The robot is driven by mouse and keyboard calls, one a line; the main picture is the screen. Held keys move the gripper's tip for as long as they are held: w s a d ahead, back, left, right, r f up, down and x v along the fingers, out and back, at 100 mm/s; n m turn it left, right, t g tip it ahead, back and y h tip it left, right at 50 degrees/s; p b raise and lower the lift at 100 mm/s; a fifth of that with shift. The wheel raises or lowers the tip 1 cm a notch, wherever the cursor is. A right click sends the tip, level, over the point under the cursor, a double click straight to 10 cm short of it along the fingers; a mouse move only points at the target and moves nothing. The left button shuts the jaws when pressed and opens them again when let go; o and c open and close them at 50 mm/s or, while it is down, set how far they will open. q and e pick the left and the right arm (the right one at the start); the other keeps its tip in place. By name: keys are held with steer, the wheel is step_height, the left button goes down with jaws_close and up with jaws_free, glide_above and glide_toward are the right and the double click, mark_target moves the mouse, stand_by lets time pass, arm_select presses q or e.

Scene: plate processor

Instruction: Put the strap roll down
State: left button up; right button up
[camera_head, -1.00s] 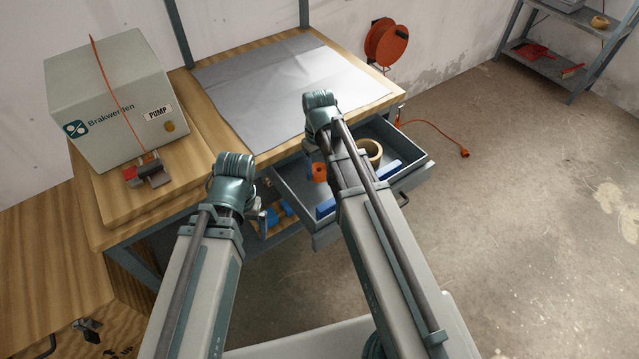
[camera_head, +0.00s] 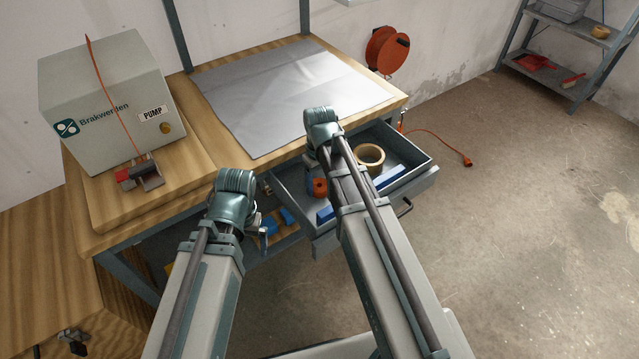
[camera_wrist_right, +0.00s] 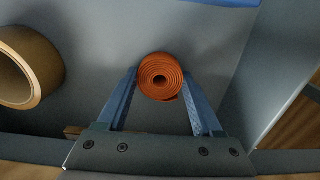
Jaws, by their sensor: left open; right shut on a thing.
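The strap roll (camera_wrist_right: 160,77) is a tight orange coil, seen end-on in the right wrist view. It also shows in the head view (camera_head: 320,187), inside the open drawer (camera_head: 408,188). My right gripper (camera_wrist_right: 159,82) is shut on it, with one blue finger on each side. The roll is over or on the grey drawer floor; I cannot tell whether it touches. My left gripper (camera_head: 262,222) is open and empty, outside the drawer at its left; its fingers are mostly hidden by the wrist.
A tan tape roll (camera_head: 370,157) lies in the drawer, left of the strap roll in the wrist view. A blue bar (camera_head: 388,174) lies near the drawer's front. The worktop mat (camera_head: 290,90) is bare. A pump box (camera_head: 110,105) stands at left.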

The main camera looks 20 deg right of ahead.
mark_target(319, 185)
steer(key=o, duration=1.4)
step_height(319, 185, up, 12)
steer(key=p, duration=1.2)
steer(key=shift+r, duration=0.15)
step_height(319, 185, down, 12)
steer(key=b, duration=1.1)
steer(key=shift+f+b, duration=0.2)
steer(key=shift+b, duration=0.2)
steer(key=shift+r, duration=0.15)
